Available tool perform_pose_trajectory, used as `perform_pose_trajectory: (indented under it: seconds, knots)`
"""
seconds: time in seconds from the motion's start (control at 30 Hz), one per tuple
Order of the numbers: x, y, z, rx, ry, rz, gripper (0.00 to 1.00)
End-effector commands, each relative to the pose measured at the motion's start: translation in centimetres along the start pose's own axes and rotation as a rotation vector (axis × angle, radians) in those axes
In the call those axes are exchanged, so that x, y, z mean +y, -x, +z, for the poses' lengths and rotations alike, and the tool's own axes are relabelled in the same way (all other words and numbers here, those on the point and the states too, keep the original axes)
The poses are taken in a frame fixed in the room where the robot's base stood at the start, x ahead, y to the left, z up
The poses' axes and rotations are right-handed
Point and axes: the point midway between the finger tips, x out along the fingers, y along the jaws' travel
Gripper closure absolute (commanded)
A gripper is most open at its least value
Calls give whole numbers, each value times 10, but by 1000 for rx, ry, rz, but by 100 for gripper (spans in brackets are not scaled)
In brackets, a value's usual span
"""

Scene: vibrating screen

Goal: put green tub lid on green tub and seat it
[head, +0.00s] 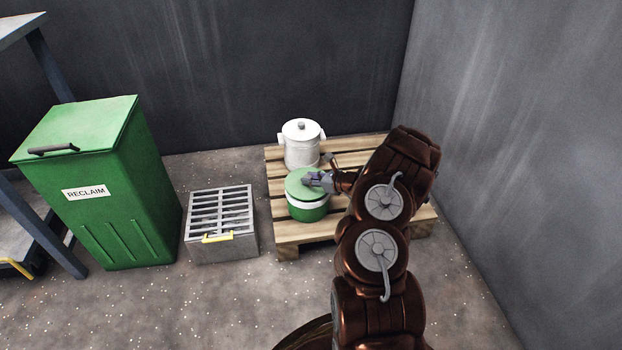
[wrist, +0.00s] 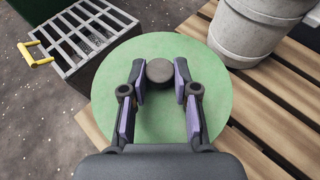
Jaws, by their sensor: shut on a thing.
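The green tub (head: 308,212) stands on a wooden pallet, with a white band around its upper part. The green tub lid (head: 297,187) lies over the tub's top; whether it is fully seated cannot be told. In the wrist view the lid (wrist: 118,85) fills the middle as a green disc with a dark round knob (wrist: 159,71). My gripper (head: 309,180) is over the lid, and in the wrist view its fingers (wrist: 160,80) are either side of the knob, shut on it. The tub's body is hidden under the lid in the wrist view.
A white lidded tub (head: 301,150) stands just behind on the pallet (head: 290,238). A grey grated box (head: 222,245) with a yellow handle is to the left on the floor. A green RECLAIM bin (head: 120,215) stands further left. Walls close off the back and right.

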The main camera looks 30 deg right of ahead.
Motion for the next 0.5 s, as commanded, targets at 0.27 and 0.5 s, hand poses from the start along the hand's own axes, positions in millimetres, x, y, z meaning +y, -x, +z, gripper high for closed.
perform_pose_trajectory:
  seconds: [0.27, 0.5]
  knots:
    - [0, -2, -5, 0, 0, 0, 100]
    - [0, -3, -8, 0, 0, 0, 100]
